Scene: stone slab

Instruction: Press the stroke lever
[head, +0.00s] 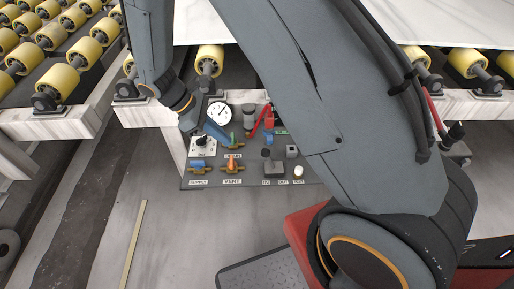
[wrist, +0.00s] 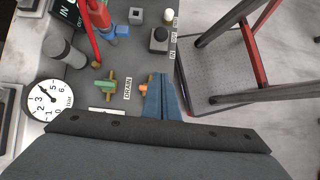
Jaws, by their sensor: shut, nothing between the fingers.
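No readable label names the stroke lever. A red lever (head: 258,122) slants up at the back of the grey control panel (head: 240,182); it also shows in the wrist view (wrist: 91,40). A dark block with a short black top (head: 273,167) stands by the IN and OUT labels, also in the wrist view (wrist: 159,40). I cannot tell which is the stroke lever. My gripper (head: 226,142) is shut and empty over the panel, near the valves. In the wrist view its fingertips (wrist: 160,77) lie beside the orange valve handle (wrist: 144,87), with the dark block farther off; contact is unclear.
A round gauge (head: 219,112), a green-handled drain valve (wrist: 106,88), a blue supply valve (head: 197,166) and a white button (head: 299,171) crowd the panel. Yellow rollers (head: 60,78) run behind. A red-framed stand with a grey plate (wrist: 225,75) is alongside.

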